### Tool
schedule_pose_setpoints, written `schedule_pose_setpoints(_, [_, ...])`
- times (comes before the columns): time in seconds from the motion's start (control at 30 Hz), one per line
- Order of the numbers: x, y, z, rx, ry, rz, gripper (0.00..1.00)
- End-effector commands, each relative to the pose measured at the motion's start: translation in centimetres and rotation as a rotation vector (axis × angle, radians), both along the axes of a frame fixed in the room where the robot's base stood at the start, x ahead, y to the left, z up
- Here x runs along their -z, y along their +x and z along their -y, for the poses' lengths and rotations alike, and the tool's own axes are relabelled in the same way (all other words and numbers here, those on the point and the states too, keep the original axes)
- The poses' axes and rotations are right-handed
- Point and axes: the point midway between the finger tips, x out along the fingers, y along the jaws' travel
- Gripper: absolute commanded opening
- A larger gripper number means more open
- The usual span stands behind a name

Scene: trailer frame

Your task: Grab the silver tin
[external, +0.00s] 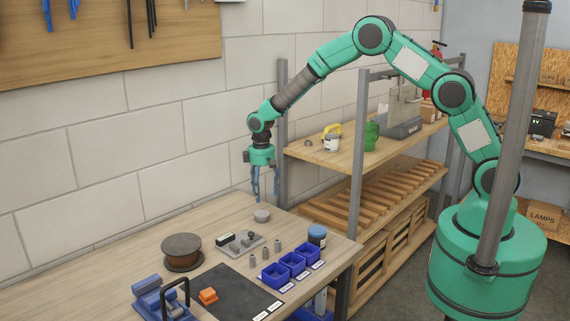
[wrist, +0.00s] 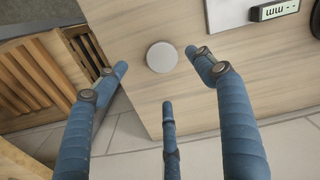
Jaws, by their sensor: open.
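The silver tin (external: 262,215) is a small, low, round grey tin on the wooden workbench near its back edge. In the wrist view it shows as a pale round disc (wrist: 161,57). My gripper (external: 266,196) hangs above the bench, pointing down, with its blue fingers spread and nothing between them. In the wrist view the tin appears between the two side fingers, with the third finger below it. The fingers look apart from the tin. The exact height of the gap is hard to tell.
A grey plate with small fittings (external: 242,244), a brown spool (external: 182,252) and a blue-lidded jar (external: 317,236) stand nearby. Blue bins (external: 293,263) line the front edge. A wall (external: 150,195) stands behind the bench, and a shelf unit (external: 318,157) is to the right.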

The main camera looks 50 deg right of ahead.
Motion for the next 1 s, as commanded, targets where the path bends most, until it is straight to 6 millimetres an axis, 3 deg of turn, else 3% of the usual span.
schedule_pose_setpoints(0.1, [2.1, -0.1, 0.0, 0.000, 0.000, -0.003, 0.69])
schedule_pose_setpoints(0.3, [4.2, 0.0, 0.0, 0.000, -0.001, -0.002, 0.69])
schedule_pose_setpoints(0.77, [4.7, 0.0, 0.0, 0.000, 0.000, 0.000, 0.69])
schedule_pose_setpoints(1.0, [6.4, -0.1, -0.1, 0.000, 0.000, -0.003, 0.69])
